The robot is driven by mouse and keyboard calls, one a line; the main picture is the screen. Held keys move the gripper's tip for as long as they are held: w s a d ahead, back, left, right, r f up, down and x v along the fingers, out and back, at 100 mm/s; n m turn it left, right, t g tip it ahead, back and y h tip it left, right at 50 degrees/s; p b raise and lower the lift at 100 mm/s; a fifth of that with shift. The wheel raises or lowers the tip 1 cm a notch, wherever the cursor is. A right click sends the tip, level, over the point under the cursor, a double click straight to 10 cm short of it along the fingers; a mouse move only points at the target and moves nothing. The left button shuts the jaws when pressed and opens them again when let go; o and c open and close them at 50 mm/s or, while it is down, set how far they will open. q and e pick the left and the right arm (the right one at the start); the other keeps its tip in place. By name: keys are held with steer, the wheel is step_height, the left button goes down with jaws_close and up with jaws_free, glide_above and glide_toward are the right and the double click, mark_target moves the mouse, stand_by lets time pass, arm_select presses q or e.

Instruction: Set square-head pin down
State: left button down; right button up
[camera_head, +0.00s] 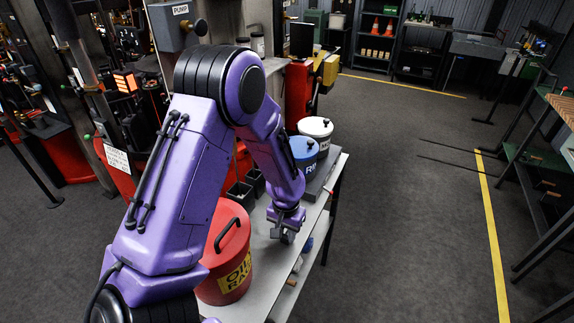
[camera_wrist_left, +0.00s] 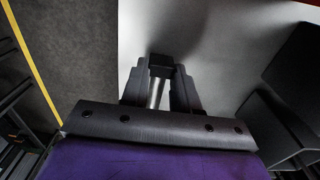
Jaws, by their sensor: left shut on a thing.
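My left gripper (camera_head: 287,236) points down over the light metal table (camera_head: 262,291), near its right edge. In the left wrist view, the gripper (camera_wrist_left: 161,84) is shut on the square-head pin (camera_wrist_left: 155,93), whose silver shaft shows between the dark fingers. A dark block-like end of it seems to show at the fingertips. The pale table top lies behind the fingertips, but I cannot tell whether the pin touches it. In the head view the pin cannot be made out. My right gripper is not in view.
A red oily-rag can (camera_head: 228,262) stands left of the gripper. Dark open bins (camera_head: 241,193) and blue-and-white buckets (camera_head: 304,151) stand farther back. Small items, including a brown-ended one (camera_head: 292,282), lie at the table's right side. Open floor lies to the right.

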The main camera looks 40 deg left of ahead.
arm_select(q)
steer(key=shift+w+f, duration=0.1)
steer(key=c, duration=0.8)
jaws_free()
steer(key=shift+c, duration=0.2)
